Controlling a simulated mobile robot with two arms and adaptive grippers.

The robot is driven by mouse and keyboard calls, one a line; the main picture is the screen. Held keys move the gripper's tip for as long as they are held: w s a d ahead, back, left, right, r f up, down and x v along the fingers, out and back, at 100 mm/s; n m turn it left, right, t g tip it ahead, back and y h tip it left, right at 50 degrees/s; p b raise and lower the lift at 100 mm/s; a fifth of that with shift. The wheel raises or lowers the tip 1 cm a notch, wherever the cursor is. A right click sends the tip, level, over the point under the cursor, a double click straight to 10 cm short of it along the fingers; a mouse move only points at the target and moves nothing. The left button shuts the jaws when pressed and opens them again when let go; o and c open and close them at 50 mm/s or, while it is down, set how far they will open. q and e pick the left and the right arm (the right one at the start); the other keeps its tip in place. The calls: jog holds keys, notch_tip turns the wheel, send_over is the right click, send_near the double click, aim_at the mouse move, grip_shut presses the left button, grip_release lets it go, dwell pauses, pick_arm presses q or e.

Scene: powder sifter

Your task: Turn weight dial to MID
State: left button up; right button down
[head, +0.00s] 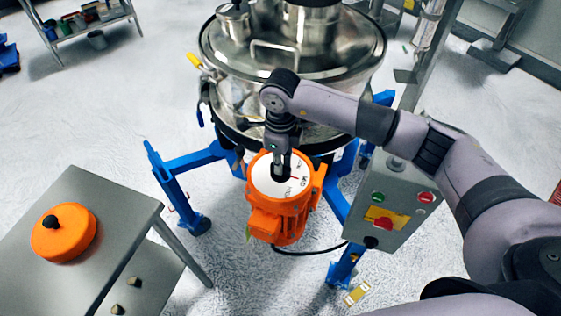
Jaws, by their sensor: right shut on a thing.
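The weight dial (265,184) is a white disc with black lettering and a red mark on top of the orange motor housing (281,222). "MID" reads on its right part, with other labels above and below, partly hidden. My right gripper (282,172) points down at the middle of the dial and is shut on its knob, which the fingers mostly hide. I cannot tell exactly which label the knob points to. My left gripper is not in view.
The steel sifter (290,55) on blue legs stands behind the motor. A grey control box (392,205) with buttons is close on the right. A metal table (110,200) with an orange round part (64,233) stands at the left. A black cable (308,251) runs below.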

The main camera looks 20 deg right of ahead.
jog(key=c, duration=1.6)
grip_release()
jog(key=shift+c, duration=0.2)
notch_tip(320, 180, up, 12)
